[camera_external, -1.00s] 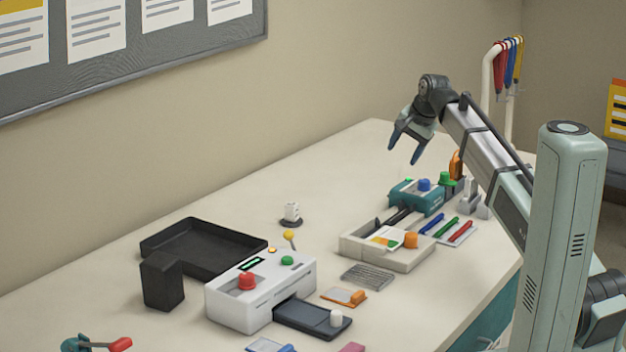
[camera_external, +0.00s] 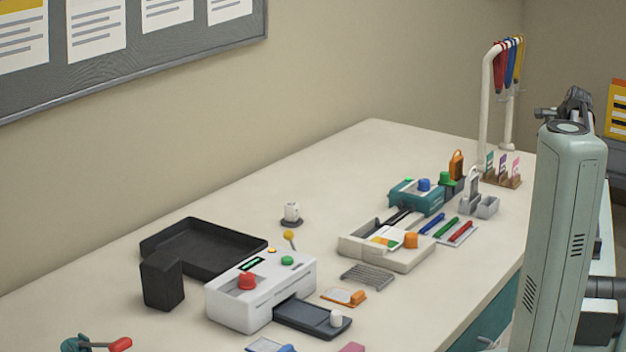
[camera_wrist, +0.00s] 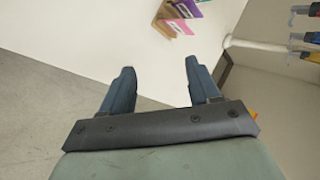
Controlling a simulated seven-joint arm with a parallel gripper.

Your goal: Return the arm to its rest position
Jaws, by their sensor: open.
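In the wrist view my gripper (camera_wrist: 158,80) is open, its two blue-grey fingers apart with nothing between them. Beyond the fingertips are the white table edge and the grey floor. In the external view my arm is folded back behind my column at the right, off the table; the gripper's fingers are hidden there.
The table (camera_external: 330,180) holds a white laminator (camera_external: 262,290), a black tray (camera_external: 200,245), a teal device (camera_external: 415,197), a cream tray (camera_external: 385,250) and a wooden card holder (camera_external: 502,180). A white rack (camera_external: 487,105) with coloured lanyards stands at the far right corner.

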